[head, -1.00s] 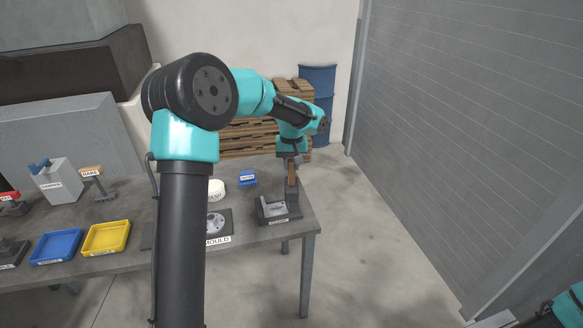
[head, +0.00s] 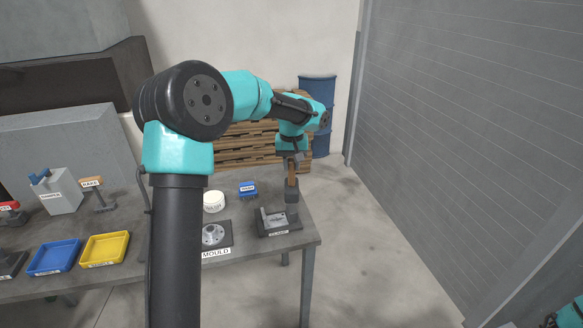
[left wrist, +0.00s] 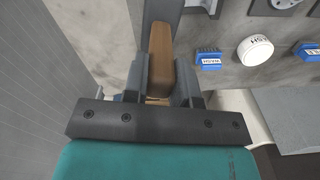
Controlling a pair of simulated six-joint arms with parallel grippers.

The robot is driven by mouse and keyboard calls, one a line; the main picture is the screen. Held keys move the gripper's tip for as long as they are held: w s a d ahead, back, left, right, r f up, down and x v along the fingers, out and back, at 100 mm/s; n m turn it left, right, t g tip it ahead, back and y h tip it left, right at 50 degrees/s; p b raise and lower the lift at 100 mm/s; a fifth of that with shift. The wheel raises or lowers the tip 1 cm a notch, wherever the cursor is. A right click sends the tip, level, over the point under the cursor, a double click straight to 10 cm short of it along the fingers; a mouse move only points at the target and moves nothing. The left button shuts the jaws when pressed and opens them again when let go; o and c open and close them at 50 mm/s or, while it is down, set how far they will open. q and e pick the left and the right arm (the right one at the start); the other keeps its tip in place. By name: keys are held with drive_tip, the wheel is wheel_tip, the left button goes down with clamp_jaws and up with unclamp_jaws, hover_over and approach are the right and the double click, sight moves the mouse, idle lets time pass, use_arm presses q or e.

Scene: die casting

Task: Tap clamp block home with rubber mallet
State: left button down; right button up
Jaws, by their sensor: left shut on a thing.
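My left gripper (head: 292,158) is shut on the rubber mallet's wooden handle (head: 291,174). The handle also shows between the fingers in the left wrist view (left wrist: 160,58). The dark mallet head (head: 292,195) hangs below the gripper, at the right rear of the clamp fixture (head: 281,232). Whether the head touches the fixture is hard to tell. A light grey clamp block (head: 275,219) sits in the fixture; its exact seating is too small to judge. My right gripper is out of view.
The mould (head: 214,235) lies left of the clamp on the table. Behind it stand a round white tub (head: 214,201) and a small blue brush-like item (head: 248,188). Blue (head: 54,271) and yellow (head: 85,256) trays lie farther left. The table's right edge is close to the clamp.

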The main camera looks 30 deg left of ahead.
use_arm(q)
drive_tip(key=shift+r, duration=1.6)
